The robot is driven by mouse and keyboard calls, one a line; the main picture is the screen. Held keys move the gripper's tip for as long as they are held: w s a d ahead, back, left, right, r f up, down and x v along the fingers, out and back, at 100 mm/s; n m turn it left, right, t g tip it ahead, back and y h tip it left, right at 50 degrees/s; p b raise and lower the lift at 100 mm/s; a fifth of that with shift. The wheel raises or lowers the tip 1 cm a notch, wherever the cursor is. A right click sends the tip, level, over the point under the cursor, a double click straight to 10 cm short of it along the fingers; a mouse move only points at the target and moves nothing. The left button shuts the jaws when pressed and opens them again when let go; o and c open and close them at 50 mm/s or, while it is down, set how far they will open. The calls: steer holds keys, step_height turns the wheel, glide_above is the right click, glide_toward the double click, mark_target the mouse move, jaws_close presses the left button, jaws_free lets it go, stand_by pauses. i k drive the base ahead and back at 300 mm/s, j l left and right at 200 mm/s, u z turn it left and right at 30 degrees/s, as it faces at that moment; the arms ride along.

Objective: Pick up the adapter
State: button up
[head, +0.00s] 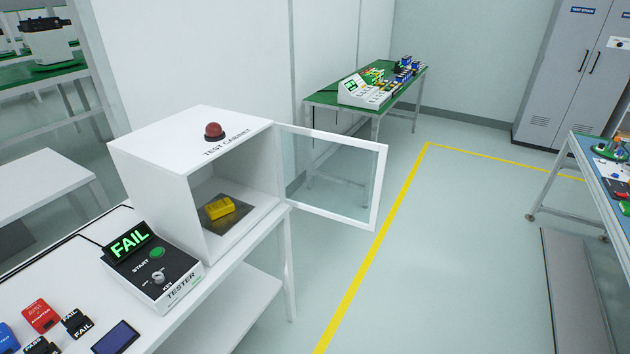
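A red block (41,316) with white lettering that seems to read "ADAPTER" lies on the white bench at the lower left. A blue block (6,338), cut by the left picture edge, lies beside it; its lettering is too small to read. A yellow device (221,208) rests on a dark plate (213,222) inside the white test cabinet (190,150). The cabinet's glazed door (335,180) stands open to the right. My gripper is not in view.
A tester (155,270) with a green "FAIL" display (130,242) stands in front of the cabinet. Black tags (76,322) and a dark-screened device (116,337) lie near the red block. The floor right of the bench is clear, with a yellow line (375,245).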

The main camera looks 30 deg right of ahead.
mark_target(218, 210)
steer(key=i+z, duration=0.7)
steer(key=i+j+z, duration=0.15)
steer(key=i+z, duration=0.2)
steer(key=i+l+z, duration=0.25)
steer(key=i+z, duration=0.65)
steer(key=i+j+z, duration=0.15)
steer(key=i+z, duration=0.3)
steer(key=i, duration=0.15)
steer(key=i+u, duration=0.25)
steer(key=i, duration=0.35)
steer(key=i+u, duration=0.2)
steer(key=i, duration=0.4)
steer(key=i+l+u, duration=0.25)
steer(key=i, duration=0.3)
steer(key=i+u, duration=0.2)
steer(key=u, duration=0.25)
steer(key=i+u, duration=0.2)
steer(key=u, duration=0.25)
steer(key=i+l+u, duration=0.15)
steer(key=u, duration=3.2)
steer(key=l, duration=0.1)
